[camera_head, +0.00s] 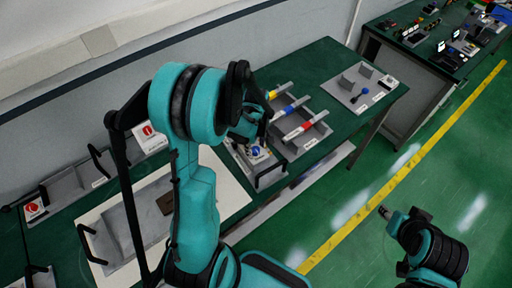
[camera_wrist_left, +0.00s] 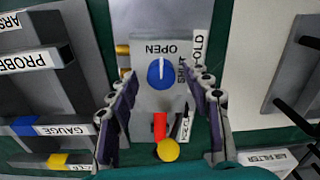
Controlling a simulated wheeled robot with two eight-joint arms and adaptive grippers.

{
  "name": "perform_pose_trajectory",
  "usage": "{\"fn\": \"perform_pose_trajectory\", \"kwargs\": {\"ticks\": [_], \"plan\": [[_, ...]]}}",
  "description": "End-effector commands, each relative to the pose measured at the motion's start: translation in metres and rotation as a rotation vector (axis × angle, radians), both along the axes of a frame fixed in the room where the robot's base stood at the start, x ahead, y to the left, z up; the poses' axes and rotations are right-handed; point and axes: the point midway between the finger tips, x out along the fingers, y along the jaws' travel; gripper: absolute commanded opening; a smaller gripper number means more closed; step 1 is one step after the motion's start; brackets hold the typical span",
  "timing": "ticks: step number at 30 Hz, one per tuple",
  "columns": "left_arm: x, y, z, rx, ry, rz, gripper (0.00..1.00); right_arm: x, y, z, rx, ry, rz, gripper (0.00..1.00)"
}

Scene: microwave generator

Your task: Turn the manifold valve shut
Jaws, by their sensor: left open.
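The manifold valve is a blue round knob (camera_wrist_left: 160,72) with a white pointer on a grey plate (camera_wrist_left: 145,102). The plate carries the words OPEN and SHUT, and a partly hidden label ending in FOLD stands beside it. The pointer lies toward OPEN. In the head view the knob (camera_head: 256,151) shows small, just below my left gripper (camera_head: 255,133). In the left wrist view the fingers of my left gripper (camera_wrist_left: 166,82) are spread to either side of the knob, with nothing between them gripped. My right gripper (camera_head: 385,212) is over the floor, away from the bench; its fingers are too small to judge.
A rack (camera_head: 308,131) with blue, red and yellow banded rods stands beside the valve. In the wrist view a red stub (camera_wrist_left: 160,125) and a yellow round part (camera_wrist_left: 168,150) lie between the finger bases. Black handles and a pale tray (camera_head: 235,190) are nearby.

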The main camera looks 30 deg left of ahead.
Motion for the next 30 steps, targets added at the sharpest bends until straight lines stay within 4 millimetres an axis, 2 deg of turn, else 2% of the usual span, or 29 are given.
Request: {"fn": "perform_pose_trajectory", "kwargs": {"ticks": [8, 12, 14, 23, 30], "plan": [[-0.0001, -0.0001, -0.0017, 0.0, 0.0, 0.0, 0.49, 0.0, 0.0, 0.0, 0.0, 0.0, 0.0, 0.4], [-0.0001, -0.0001, -0.0016, 0.0, 0.0, 0.0, 0.12, 0.0, 0.0, 0.0, 0.0, 0.0, 0.0, 0.4], [-0.0001, -0.0001, -0.0016, 0.0, 0.0, 0.0, 0.0, 0.0, 0.0, 0.0, 0.0, 0.0, 0.0, 0.4], [-0.0002, -0.0001, -0.0019, 0.0, 0.0, -0.019, 0.0, 0.0, 0.0, -0.0016, 0.0, 0.0, 0.0, 0.4], [-0.0008, -0.0001, -0.0028, 0.0, 0.0, -0.126, 0.0, 0.0, 0.0, -0.0084, 0.0, 0.0, 0.0, 0.4]]}}
